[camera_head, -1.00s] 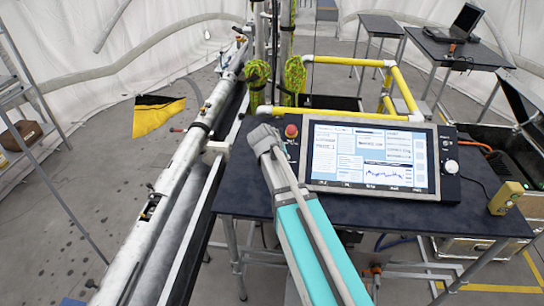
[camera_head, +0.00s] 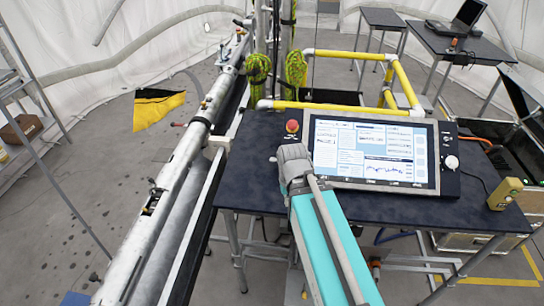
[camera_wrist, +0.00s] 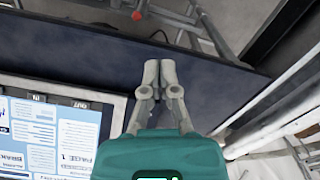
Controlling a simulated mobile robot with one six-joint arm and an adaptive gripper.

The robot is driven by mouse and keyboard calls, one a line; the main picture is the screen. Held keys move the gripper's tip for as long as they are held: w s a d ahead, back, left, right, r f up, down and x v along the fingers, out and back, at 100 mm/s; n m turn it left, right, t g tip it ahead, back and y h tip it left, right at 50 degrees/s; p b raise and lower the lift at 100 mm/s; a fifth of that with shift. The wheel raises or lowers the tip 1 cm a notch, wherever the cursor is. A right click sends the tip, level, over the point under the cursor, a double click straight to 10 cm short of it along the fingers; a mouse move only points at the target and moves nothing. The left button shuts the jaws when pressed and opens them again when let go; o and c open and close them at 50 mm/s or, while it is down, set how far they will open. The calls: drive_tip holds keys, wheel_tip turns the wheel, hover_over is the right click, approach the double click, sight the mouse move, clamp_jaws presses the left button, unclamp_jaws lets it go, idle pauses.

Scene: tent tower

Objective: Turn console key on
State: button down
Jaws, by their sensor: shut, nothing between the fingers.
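The console (camera_head: 372,153) is a dark panel with a lit screen on the dark table. I cannot make out the console key; the grey end of my arm covers the panel's lower left edge in the head view. In the wrist view my gripper (camera_wrist: 159,72) has its two grey fingers together with nothing between them. They lie over the dark tabletop, apart from the console (camera_wrist: 118,115), which shows upside down at the left. The fingertips are not distinct in the head view.
The table (camera_head: 240,180) is bare left of the console. A long metal tube (camera_head: 185,160) on a rail runs along its left side. Yellow rails (camera_head: 340,107) stand behind. A white knob (camera_head: 451,163) and a yellow handset (camera_head: 505,193) are at the right.

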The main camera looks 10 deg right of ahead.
sight(272, 160)
drive_tip(key=w+r+n+p, duration=0.2)
drive_tip(key=w+n, duration=0.2)
drive_tip(key=w, duration=0.6)
drive_tip(key=w+r+n+p, duration=0.2)
drive_tip(key=w+n, duration=0.3)
drive_tip(key=w, duration=0.5)
drive_tip(key=w+r+n+g+p, duration=0.1)
drive_tip(key=w+n, duration=0.4)
drive_tip(key=w, duration=0.5)
drive_tip(key=shift+w+d+r+p, duration=0.25)
drive_tip(key=shift+d+r+p, duration=0.15)
drive_tip(key=shift+r+p, duration=0.3)
drive_tip(key=shift+f, duration=0.1)
drive_tip(key=f+b, duration=0.4)
drive_tip(key=s+f+b, duration=0.1)
drive_tip(key=f+b, duration=0.8)
drive_tip(key=b, duration=0.1)
drive_tip(key=shift+s+a+f, duration=0.2)
drive_tip(key=shift+a+f, duration=0.05)
drive_tip(key=shift+f, duration=0.05)
